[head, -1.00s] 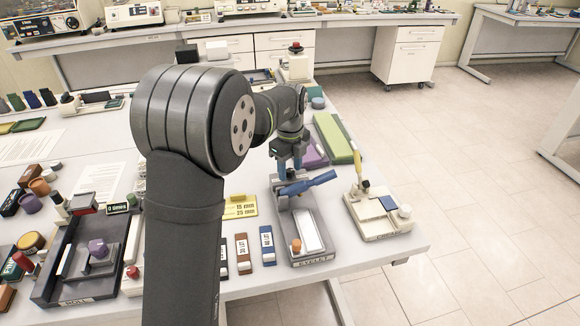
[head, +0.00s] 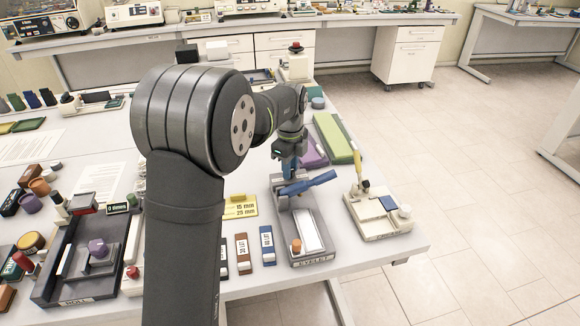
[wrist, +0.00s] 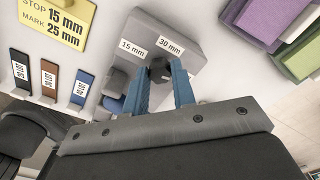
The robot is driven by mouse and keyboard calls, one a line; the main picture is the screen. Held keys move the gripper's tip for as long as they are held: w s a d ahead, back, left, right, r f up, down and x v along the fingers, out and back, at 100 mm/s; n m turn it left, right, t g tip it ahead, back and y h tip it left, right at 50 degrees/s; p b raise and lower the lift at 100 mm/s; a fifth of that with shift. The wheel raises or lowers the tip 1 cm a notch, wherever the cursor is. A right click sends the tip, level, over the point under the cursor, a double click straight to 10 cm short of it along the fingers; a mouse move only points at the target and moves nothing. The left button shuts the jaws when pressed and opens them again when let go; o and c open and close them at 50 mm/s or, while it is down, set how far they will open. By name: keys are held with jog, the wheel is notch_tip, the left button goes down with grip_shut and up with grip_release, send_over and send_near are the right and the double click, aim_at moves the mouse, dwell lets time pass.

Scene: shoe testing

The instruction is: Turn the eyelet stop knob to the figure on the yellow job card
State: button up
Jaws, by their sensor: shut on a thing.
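The yellow job card (head: 240,207) lies left of the eyelet tool (head: 322,258). In the wrist view the card (wrist: 60,25) reads STOP 15 mm, MARK 25 mm. The dark stop knob (wrist: 158,70) is on the tool's grey block (wrist: 190,40), with labels 15 mm (wrist: 132,48) and 30 mm (wrist: 169,45) beyond it. My gripper (wrist: 160,78) is shut on the knob, a blue finger on each side. I cannot tell which label the knob points to. In the head view my gripper (head: 289,170) is at the tool's far end, behind the blue lever, and the knob is hidden.
The blue lever (head: 310,183) crosses the tool close to my fingers. Purple and green pads (head: 333,138) lie behind.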

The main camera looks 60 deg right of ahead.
jog(key=n, duration=0.4)
jog(key=shift+n, duration=0.3)
jog(key=n, duration=0.4)
jog(key=shift+n, duration=0.3)
jog(key=n, duration=1.2)
jog(key=shift+r+n, duration=0.1)
jog(key=shift+n, duration=0.2)
jog(key=n, duration=0.3)
jog(key=shift+n, duration=0.3)
jog(key=n, duration=0.4)
jog(key=shift+n, duration=2.1)
